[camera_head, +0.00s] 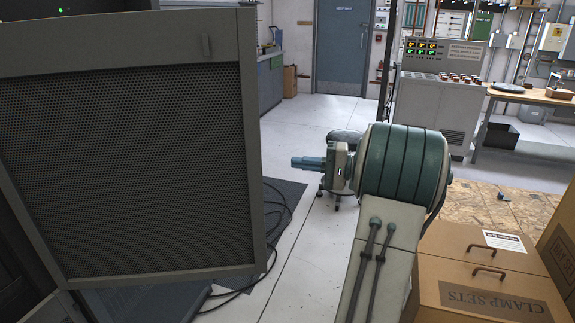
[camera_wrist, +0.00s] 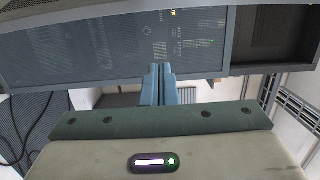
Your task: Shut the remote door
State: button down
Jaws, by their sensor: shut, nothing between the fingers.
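A large grey door with a dark perforated mesh panel (camera_head: 135,170) fills the left of the head view. It stands at an angle in front of a dark rack, seemingly swung open; no label reading "remote" shows. My gripper (camera_head: 296,162) is to the right of the door, apart from it in the picture, with its blue fingers pointing left. In the wrist view my gripper (camera_wrist: 161,69) has its fingers together and empty. Beyond the fingertips is a grey see-through panel (camera_wrist: 80,45), probably this door, with small lights behind it. Whether the fingertips touch it I cannot tell.
Black cables (camera_head: 275,225) lie on the floor below the door. Cardboard boxes (camera_head: 490,265) stand close to my arm at the lower right. A control console (camera_head: 440,105) and a workbench (camera_head: 530,95) stand at the back right. The pale floor in the middle is mostly clear.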

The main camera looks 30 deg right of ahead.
jog(key=p+x, duration=0.1)
jog(key=x, duration=0.9)
jog(key=s, duration=0.2)
jog(key=s+a, duration=0.1)
jog(key=s, duration=0.1)
jog(key=shift+s+a+p, duration=0.1)
jog(key=shift+s+p, duration=0.15)
jog(key=shift+p, duration=0.15)
